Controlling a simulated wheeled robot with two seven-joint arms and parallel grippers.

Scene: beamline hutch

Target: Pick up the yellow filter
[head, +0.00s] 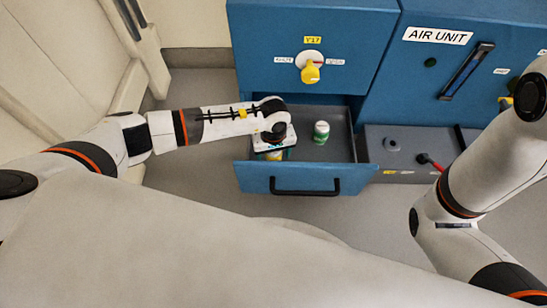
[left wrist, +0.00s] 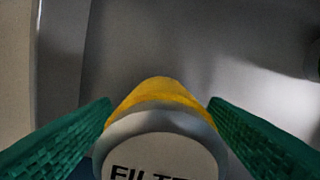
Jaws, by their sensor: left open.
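The yellow filter (left wrist: 160,92) is a canister with a yellow body and a pale round top lettered "FILTE…", cut off at the lower edge of the left wrist view. It stands in the open blue drawer (head: 300,178). My left gripper (head: 274,154) is above the drawer's left part in the head view and mostly hides the filter there. In the left wrist view, its green fingers (left wrist: 160,125) are open on either side of the filter, with no clear grip on it. My right gripper is out of view.
A green and white canister (head: 321,132) stands in the drawer right of my left gripper. The drawer has a black handle (head: 305,187) in front. The blue cabinet (head: 300,45) rises behind, with a yellow knob (head: 310,73).

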